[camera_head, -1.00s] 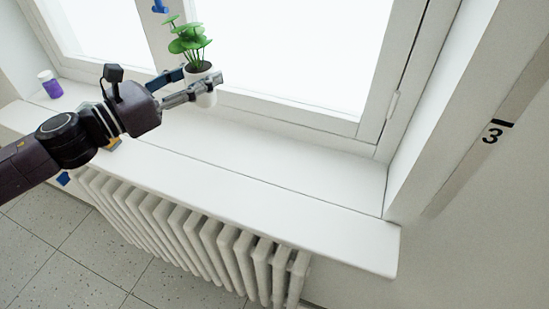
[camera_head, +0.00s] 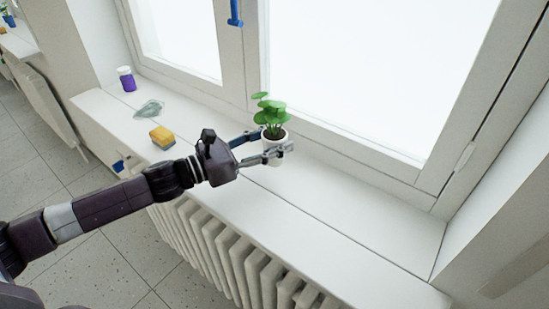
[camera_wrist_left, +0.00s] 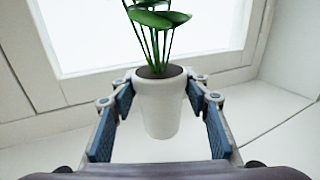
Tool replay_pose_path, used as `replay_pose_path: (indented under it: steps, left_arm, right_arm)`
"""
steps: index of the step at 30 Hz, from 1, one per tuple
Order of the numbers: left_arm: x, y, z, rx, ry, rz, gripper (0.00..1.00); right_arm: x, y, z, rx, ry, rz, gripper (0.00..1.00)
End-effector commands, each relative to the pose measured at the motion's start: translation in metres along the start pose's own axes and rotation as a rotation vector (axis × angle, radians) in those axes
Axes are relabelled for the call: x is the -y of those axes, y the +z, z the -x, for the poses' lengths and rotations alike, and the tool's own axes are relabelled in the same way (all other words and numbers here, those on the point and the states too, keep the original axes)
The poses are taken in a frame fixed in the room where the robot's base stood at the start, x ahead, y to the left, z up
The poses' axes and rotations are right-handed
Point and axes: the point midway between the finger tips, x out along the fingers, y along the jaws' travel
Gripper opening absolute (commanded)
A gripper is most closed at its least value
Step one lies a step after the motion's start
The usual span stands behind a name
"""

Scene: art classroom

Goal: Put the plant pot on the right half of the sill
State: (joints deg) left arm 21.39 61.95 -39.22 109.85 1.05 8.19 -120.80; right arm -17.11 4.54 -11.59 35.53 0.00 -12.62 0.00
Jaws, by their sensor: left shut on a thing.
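The plant pot (camera_head: 273,155) is white with dark soil and a green leafy plant. My left gripper (camera_head: 268,145) is shut on the pot, one finger on each side, near the middle of the sill (camera_head: 350,220). In the left wrist view the pot (camera_wrist_left: 160,108) stands upright between the blue-padded fingers (camera_wrist_left: 158,100). I cannot tell whether its base touches the sill. The right half of the sill is bare. My right gripper is not in view.
A yellow sponge (camera_head: 162,138), a grey-green crumpled cloth (camera_head: 149,109) and a purple jar with a white lid (camera_head: 126,79) are on the left of the sill. The window frame (camera_head: 370,155) rises behind. A radiator (camera_head: 240,262) stands below the front edge.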

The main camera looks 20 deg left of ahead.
Motion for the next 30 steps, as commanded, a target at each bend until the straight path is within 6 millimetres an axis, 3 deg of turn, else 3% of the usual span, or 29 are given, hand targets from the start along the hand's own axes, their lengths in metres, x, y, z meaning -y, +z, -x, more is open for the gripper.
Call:
replay_pose_path:
  steps: [5, 13, 25, 26, 30]
  left_arm:
    - [0.000, -0.013, -0.001, 0.002, -0.001, -0.001, 0.09]
    - [0.000, -0.049, -0.001, 0.003, -0.001, 0.000, 0.09]
    - [0.000, -0.057, -0.001, 0.003, -0.002, -0.003, 0.09]
    - [0.000, -0.058, 0.000, 0.000, -0.001, -0.002, 0.44]
    - [0.000, -0.056, 0.000, 0.000, -0.001, -0.002, 0.59]
  right_arm:
    - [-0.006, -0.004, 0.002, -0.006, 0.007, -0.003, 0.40]
    - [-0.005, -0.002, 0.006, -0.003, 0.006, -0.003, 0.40]
    - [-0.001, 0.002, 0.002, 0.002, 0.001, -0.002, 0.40]
    - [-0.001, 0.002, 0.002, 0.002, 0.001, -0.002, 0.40]
    - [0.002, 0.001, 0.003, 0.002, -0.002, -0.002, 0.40]
